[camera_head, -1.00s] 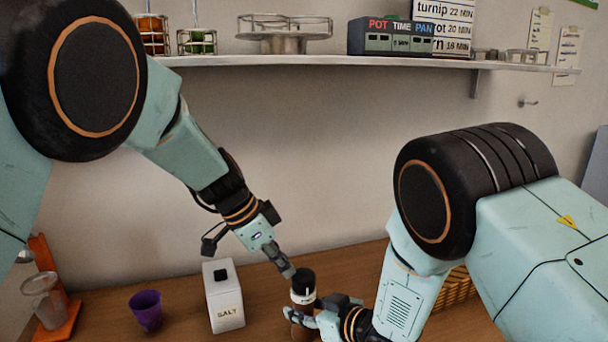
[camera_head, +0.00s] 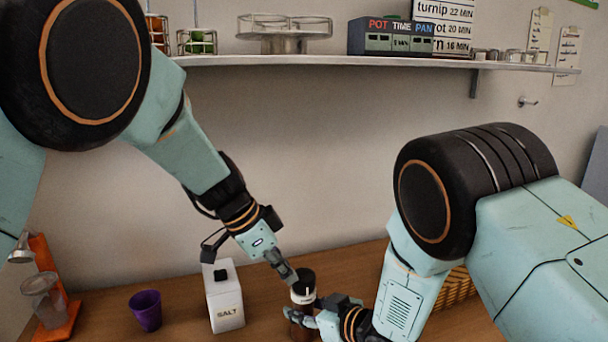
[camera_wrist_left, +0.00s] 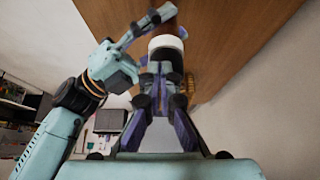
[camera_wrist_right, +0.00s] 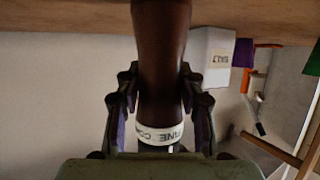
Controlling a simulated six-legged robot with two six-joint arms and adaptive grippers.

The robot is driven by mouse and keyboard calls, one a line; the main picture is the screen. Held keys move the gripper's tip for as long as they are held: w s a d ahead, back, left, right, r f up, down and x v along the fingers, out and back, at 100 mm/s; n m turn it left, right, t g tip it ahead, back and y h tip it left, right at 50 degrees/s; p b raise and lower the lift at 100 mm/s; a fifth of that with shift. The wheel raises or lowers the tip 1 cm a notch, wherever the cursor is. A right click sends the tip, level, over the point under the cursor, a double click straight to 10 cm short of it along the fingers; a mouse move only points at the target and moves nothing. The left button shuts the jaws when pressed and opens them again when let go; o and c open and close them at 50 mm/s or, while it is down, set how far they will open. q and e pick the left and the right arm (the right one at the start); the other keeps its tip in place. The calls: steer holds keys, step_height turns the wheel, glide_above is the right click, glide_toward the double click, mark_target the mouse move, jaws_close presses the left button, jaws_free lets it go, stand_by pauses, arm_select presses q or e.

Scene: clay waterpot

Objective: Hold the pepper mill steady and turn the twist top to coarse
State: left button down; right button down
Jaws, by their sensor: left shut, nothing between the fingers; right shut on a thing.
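The pepper mill (camera_head: 302,294) stands upright on the wooden counter, with a dark brown body and a white lettered band below its dark top. In the right wrist view its body (camera_wrist_right: 160,50) runs between the fingers, and the white band (camera_wrist_right: 160,134) shows part of the words "FINE" and "COARSE". My right gripper (camera_head: 312,318) is shut around the mill's body from the right. My left gripper (camera_head: 291,278) is shut and empty, its fingertips close beside the mill's top. In the left wrist view the white band (camera_wrist_left: 166,42) shows just beyond the left fingers; contact cannot be told.
A white salt box (camera_head: 224,300) stands left of the mill, with a purple cup (camera_head: 146,310) further left. An orange stand (camera_head: 60,315) with a clear cup is at the far left. A wicker basket (camera_head: 455,290) sits behind my right arm. A shelf (camera_head: 330,61) runs above.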

arm_select(q)
steer(key=shift+s+a, duration=0.1)
steer(key=shift+s, duration=0.1)
stand_by(0.5)
steer(key=shift+s+a, duration=0.1)
steer(key=shift+a, duration=0.05)
step_height(320, 180, up, 6)
stand_by(0.5)
step_height(320, 180, down, 6)
steer(key=w+a, duration=0.1)
steer(key=w, duration=0.1)
steer(key=shift+w, duration=0.35)
stand_by(0.5)
steer(key=shift+a, duration=0.1)
